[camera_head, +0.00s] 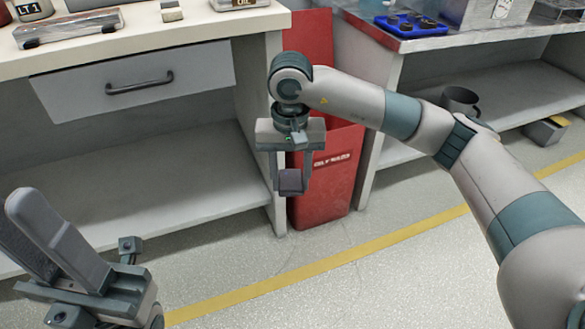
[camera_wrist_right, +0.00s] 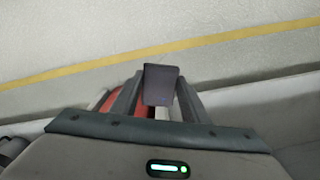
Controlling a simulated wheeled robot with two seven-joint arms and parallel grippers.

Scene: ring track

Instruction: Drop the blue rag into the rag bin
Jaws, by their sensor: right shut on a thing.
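My right gripper (camera_head: 291,185) is shut on a small dark bluish-purple rag (camera_head: 290,181). The rag also shows between the fingers in the right wrist view (camera_wrist_right: 161,85). The rag bin is a tall red bin (camera_head: 328,188) with a white label on its front, standing between two benches. A red upright panel (camera_head: 308,38) rises behind it, perhaps its lid. The gripper hangs over the left front of the bin in the head view; its mouth is mostly hidden by my arm. My left gripper (camera_head: 52,235) is at the lower left, with no object visible in it.
A white bench with a drawer (camera_head: 140,82) and low shelf stands close on the left. A second bench (camera_head: 470,42) at the right carries a blue tray (camera_head: 408,25). A dark mug (camera_head: 459,100) sits on its shelf. A yellow line (camera_head: 330,262) crosses the clear floor.

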